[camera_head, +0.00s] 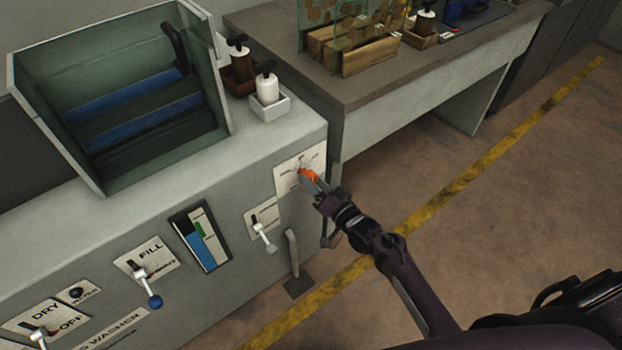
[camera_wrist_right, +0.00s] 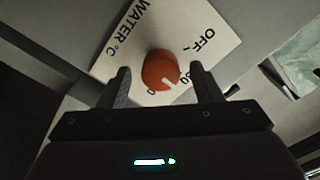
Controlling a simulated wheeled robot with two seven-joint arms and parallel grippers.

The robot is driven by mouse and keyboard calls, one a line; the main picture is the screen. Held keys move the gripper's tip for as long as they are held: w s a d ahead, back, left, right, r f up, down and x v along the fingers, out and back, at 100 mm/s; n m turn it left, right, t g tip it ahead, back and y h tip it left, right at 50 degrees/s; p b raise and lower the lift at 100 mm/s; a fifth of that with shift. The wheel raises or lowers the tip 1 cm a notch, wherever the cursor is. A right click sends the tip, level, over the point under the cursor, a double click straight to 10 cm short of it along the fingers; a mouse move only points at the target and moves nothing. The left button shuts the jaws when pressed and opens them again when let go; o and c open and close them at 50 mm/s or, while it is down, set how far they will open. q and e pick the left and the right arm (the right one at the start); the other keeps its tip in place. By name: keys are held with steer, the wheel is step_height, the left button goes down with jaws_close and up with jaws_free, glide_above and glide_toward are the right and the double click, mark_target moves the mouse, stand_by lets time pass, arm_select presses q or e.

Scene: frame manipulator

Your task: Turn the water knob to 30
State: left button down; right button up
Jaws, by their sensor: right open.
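The water knob is a round orange-red dial with a white pointer mark. In the right wrist view the knob (camera_wrist_right: 161,70) sits on a white plate (camera_wrist_right: 193,32) marked "WATER °C" and "OFF". The pointer mark faces the lower right, near partly hidden numbers. The right gripper (camera_wrist_right: 164,88) is open, with one finger on each side of the knob and visible gaps between. My left gripper is not in view.
The grey washer (camera_head: 235,185) has a switch lever (camera_head: 263,237), a gauge (camera_head: 200,238) and a FILL lever (camera_head: 147,284) left of the knob. A pedal (camera_head: 299,286) stands below. A white bottle (camera_head: 267,88) sits on top. Floor to the right is clear.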

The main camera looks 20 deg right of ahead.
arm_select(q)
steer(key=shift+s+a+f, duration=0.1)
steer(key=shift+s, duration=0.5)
arm_select(e)
steer(key=v, duration=0.5)
steer(key=shift+s+d, duration=0.1)
steer(key=shift+s, duration=0.25)
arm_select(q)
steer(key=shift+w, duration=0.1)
